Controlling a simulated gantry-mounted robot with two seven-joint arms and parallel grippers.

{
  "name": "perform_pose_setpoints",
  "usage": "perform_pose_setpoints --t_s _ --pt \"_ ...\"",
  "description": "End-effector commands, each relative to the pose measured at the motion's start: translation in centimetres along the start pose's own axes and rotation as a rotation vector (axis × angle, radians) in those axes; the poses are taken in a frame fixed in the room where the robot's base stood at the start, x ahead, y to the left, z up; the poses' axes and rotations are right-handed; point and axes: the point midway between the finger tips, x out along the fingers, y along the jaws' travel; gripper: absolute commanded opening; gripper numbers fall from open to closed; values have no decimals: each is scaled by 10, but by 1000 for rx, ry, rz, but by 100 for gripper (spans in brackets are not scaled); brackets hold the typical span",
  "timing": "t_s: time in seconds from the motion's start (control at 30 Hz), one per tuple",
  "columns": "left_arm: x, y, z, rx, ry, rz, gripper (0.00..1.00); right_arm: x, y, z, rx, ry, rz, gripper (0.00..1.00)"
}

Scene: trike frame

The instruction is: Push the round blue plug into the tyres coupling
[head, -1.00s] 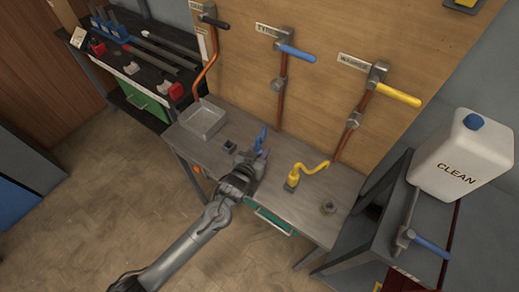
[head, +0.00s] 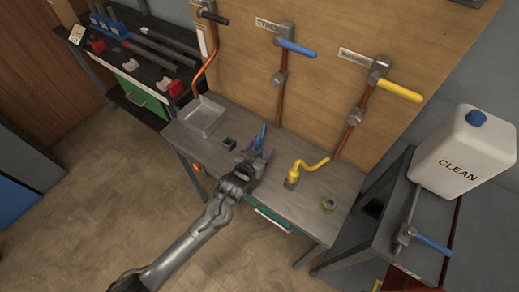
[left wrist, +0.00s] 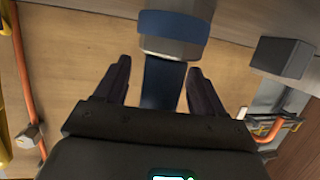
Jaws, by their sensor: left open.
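The blue plug (head: 262,135) stands on the grey workbench, just beyond my left gripper. In the left wrist view its blue stem (left wrist: 163,84) lies between the fingers, with gaps on both sides, and a blue and metal collar (left wrist: 174,42) is beyond the fingertips. My left gripper (head: 257,155) is open around the plug; its fingers also show in the left wrist view (left wrist: 160,78). The tyres coupling (head: 279,79) is a metal fitting on the copper pipe below the TYRES sign (head: 268,28) and blue lever, apart from the plug. My right gripper is not in view.
A white CLEAN canister (head: 463,155) stands on the right side table.

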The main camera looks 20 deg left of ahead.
Motion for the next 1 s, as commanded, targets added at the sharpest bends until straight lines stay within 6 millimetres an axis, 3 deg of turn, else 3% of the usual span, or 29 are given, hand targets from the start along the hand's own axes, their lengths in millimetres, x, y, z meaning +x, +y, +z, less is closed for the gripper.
perform_pose_setpoints --t_s 0.33,0.8,1.0 --pt "-11 0 0 0 -1 0 69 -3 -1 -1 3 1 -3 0" --pt "-87 0 0 0 -2 1 69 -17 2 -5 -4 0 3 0" --pt "-104 0 0 -1 -1 0 69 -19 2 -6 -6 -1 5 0"
